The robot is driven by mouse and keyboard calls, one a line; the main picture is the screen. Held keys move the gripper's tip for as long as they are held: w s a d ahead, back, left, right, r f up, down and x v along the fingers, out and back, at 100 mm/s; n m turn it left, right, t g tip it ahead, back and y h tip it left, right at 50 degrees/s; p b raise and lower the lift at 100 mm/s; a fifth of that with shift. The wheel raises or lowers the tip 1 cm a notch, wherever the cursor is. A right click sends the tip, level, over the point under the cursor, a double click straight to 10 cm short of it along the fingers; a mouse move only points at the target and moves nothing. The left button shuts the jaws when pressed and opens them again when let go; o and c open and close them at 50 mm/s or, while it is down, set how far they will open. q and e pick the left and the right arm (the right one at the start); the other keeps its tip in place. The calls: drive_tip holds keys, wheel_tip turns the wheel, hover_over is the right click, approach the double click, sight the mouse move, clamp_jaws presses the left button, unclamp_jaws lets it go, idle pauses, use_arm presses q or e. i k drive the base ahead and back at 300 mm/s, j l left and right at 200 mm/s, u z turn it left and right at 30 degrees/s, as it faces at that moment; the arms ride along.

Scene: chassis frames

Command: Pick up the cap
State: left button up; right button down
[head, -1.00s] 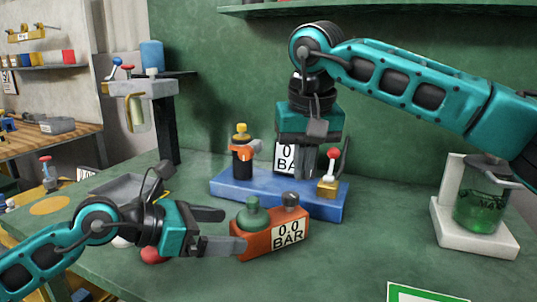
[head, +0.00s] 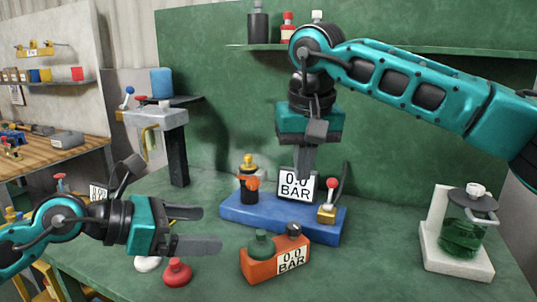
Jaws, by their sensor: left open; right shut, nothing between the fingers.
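Which part is the cap is not clear from the picture. A dark green rounded cap-like piece (head: 261,244) sits on top of the orange gauge block (head: 262,268) marked 0.0 BAR. A yellow cap-like top (head: 248,160) sits on the black bottle (head: 248,188) on the blue base. My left gripper (head: 211,228) is open and empty, pointing right, to the left of the orange block and apart from it. My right gripper (head: 306,174) points down, shut and empty, in front of or above the 0.0 BAR display (head: 297,187) on the blue base.
The blue base (head: 283,223) carries a red-knobbed lever (head: 330,200). A red knob-shaped piece (head: 177,272) and a white piece (head: 147,264) lie below my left gripper. A jar of green liquid (head: 462,237) stands in a white holder at right. The green table between is clear.

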sight(261, 247)
drive_tip(key=k+j, duration=0.25)
drive_tip(key=k, duration=0.2)
drive_tip(key=k+j, duration=0.55)
drive_tip(key=k, duration=0.3)
